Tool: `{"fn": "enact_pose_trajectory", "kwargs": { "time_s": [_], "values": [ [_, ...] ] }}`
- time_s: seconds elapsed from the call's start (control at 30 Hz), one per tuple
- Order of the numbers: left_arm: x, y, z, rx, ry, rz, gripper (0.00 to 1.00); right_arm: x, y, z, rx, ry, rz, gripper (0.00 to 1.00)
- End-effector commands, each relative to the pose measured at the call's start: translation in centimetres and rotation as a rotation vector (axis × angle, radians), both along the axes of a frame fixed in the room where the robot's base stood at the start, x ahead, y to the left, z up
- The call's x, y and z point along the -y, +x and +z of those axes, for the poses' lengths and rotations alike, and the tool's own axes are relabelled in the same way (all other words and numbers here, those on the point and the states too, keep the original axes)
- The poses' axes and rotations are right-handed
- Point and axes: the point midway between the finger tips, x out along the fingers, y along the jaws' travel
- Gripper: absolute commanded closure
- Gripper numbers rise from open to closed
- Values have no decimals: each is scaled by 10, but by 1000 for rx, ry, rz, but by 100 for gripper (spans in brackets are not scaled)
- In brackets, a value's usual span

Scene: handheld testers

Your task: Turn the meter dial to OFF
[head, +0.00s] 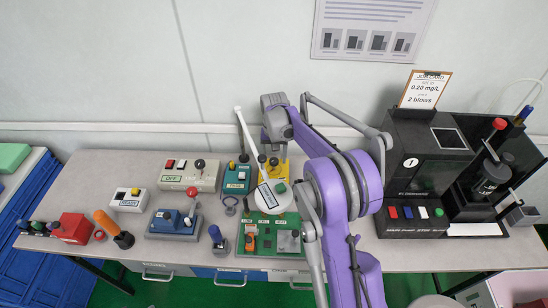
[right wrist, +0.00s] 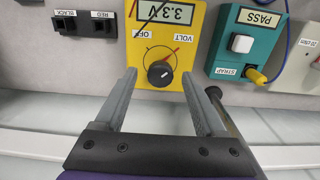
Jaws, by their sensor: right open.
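The yellow meter (right wrist: 165,45) shows upside down in the right wrist view. Its display reads 3.3 V, and OFF and VOLT labels lie beside its round black dial (right wrist: 160,74). My right gripper (right wrist: 160,80) is open and empty, with one finger on each side of the dial. Contact with the dial cannot be made out. In the head view the meter (head: 269,172) is mostly hidden behind my right gripper (head: 276,135) and a white lamp. My left gripper is not in view.
A teal tester (right wrist: 245,45) with a PASS display stands close beside the meter. Black and red sockets (right wrist: 82,22) are on its other side. In the head view, a white round lamp head (head: 272,203) is close by. A black instrument (head: 425,160) stands at the right.

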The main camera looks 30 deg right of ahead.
Motion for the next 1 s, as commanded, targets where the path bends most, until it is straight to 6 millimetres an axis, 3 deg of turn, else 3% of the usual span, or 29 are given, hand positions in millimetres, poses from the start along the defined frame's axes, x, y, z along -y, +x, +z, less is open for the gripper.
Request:
{"fn": "enact_pose_trajectory", "kwargs": {
  "time_s": [0.33,0.7,1.0],
  "values": [
    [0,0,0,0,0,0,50,0,0,-4,0,0,0,30],
    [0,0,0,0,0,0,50,0,0,-4,0,0,0,97],
    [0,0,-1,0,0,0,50,0,0,-4,0,0,13,100]
  ]
}}
